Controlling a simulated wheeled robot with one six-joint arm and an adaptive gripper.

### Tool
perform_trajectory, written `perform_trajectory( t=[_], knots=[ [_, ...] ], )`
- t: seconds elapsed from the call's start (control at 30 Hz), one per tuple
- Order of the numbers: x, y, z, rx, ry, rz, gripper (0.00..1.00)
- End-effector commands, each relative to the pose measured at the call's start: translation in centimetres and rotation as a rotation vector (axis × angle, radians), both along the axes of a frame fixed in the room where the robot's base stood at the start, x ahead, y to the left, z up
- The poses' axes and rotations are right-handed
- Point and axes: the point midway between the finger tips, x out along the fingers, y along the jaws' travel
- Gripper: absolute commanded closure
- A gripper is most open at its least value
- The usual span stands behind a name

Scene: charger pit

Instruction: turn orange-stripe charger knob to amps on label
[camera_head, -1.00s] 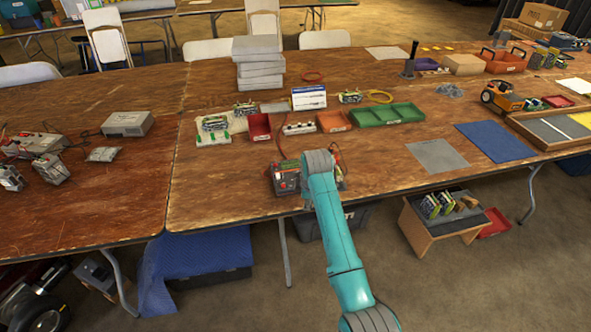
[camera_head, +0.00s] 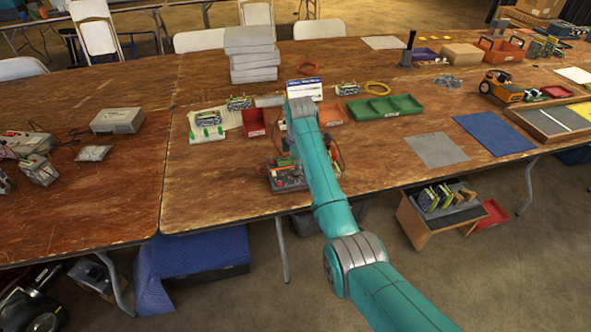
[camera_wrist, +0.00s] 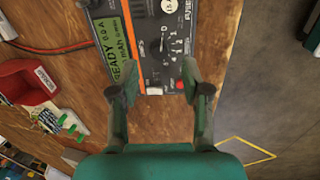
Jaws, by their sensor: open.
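A dark charger (camera_head: 288,182) sits near the front edge of the wooden table, partly hidden by my arm in the head view. In the wrist view the charger (camera_wrist: 152,58) shows its black panel, with an orange stripe (camera_wrist: 132,38) and a green READY display (camera_wrist: 115,45) beside it. A round white label (camera_wrist: 170,6) is cut off by the top edge. Numbers of a dial scale (camera_wrist: 174,47) are visible; the knob itself is hard to make out. My gripper (camera_wrist: 158,82) is open over the panel's lower part, with nothing between its fingers. The head view hides its fingertips.
A red bin (camera_head: 254,122), a green tray (camera_head: 385,106) and small battery packs stand behind the charger. A red cable (camera_wrist: 50,48) runs beside it in the wrist view. The table's front edge is close. Bare wood lies left of the charger (camera_head: 205,190).

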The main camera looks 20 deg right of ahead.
Motion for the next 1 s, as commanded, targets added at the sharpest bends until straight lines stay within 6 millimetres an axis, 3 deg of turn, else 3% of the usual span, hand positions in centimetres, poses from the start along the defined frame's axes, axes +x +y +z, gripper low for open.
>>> perform_trajectory(
  t=[0.1, 0.3, 0.67, 0.87, 1.0],
  knots=[
    [0.3, 0.0, -1.8, 0.000, 0.003, 0.000, 0.53],
    [0.7, 0.0, -3.6, 0.000, 0.000, -0.001, 0.53],
    [0.8, 0.0, -4.0, 0.000, -0.002, -0.001, 0.53],
    [0.8, 0.0, -4.0, 0.000, -0.001, -0.001, 1.00],
    [0.8, 0.0, -4.0, 0.000, -0.001, -0.001, 1.00]
  ],
)
